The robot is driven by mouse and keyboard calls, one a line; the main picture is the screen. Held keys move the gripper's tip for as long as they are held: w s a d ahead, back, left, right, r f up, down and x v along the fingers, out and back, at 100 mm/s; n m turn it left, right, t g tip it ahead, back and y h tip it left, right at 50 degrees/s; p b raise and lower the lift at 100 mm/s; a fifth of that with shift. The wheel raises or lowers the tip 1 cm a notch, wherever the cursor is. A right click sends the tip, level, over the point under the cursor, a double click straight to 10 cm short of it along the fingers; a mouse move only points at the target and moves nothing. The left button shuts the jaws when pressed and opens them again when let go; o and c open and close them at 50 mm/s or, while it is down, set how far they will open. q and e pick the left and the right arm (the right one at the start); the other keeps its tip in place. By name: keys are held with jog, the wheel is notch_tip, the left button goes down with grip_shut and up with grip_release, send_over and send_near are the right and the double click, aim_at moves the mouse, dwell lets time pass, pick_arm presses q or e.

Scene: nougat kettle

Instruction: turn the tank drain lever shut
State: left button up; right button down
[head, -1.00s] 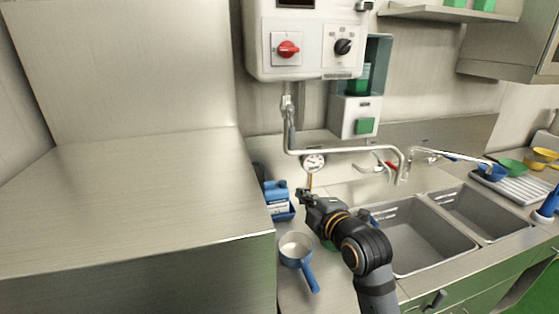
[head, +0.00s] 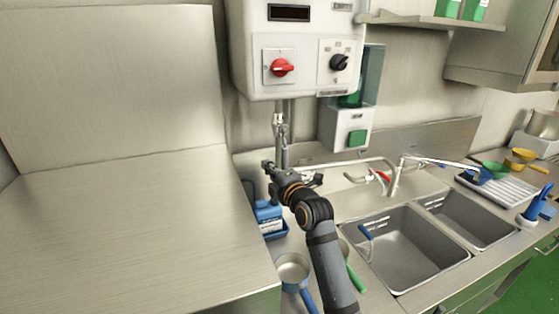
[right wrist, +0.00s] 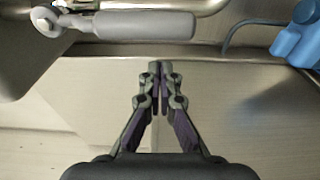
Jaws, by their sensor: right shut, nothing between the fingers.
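The drain lever, a grey rounded handle on a metal pivot (right wrist: 130,24), lies across the top left of the right wrist view, beside a shiny pipe. In the head view the valve with its grey lever (head: 285,155) sits on the vertical pipe below the white control box. My right gripper (head: 268,168) is close to the lower end of that lever. Its fingers (right wrist: 154,70) are shut and empty, with a gap between them and the handle in the right wrist view. My left gripper is not in view.
A white control box (head: 295,50) with a red knob hangs above. A large steel surface (head: 110,230) fills the left.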

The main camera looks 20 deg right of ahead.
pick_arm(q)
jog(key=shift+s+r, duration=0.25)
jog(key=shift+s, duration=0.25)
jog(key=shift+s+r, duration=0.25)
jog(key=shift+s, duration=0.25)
pick_arm(e)
jog(key=d, duration=0.2)
jog(key=s+d, duration=0.1)
jog(key=shift+d+n, duration=0.35)
jog(key=shift+n, duration=0.05)
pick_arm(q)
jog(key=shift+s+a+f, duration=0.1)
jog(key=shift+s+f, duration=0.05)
